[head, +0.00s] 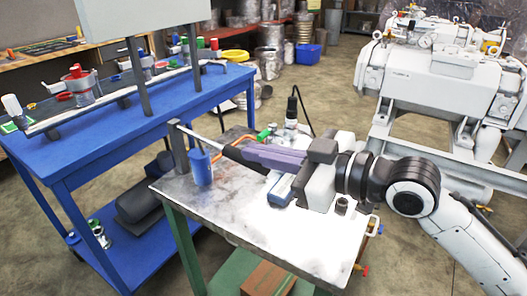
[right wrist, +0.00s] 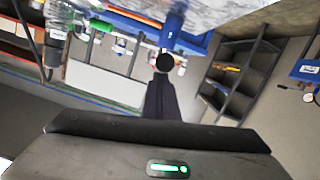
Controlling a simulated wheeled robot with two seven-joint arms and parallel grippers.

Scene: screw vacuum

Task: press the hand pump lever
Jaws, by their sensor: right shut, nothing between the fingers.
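The hand pump lever (head: 209,142) is a thin silver rod with a dark grip, running from a grey post (head: 178,150) at the table's left corner toward my right gripper. My right gripper (head: 242,154) reaches in from the right over the metal-topped table, its closed fingers close to the lever's grip end. Contact cannot be told in the head view. In the right wrist view, a round black end (right wrist: 165,63), apparently the lever's grip, shows just beyond the tips of my shut, empty fingers (right wrist: 160,85). My left gripper is not in view.
A blue bench (head: 150,125) stands left; white machinery (head: 440,85) stands right. The table's front is clear.

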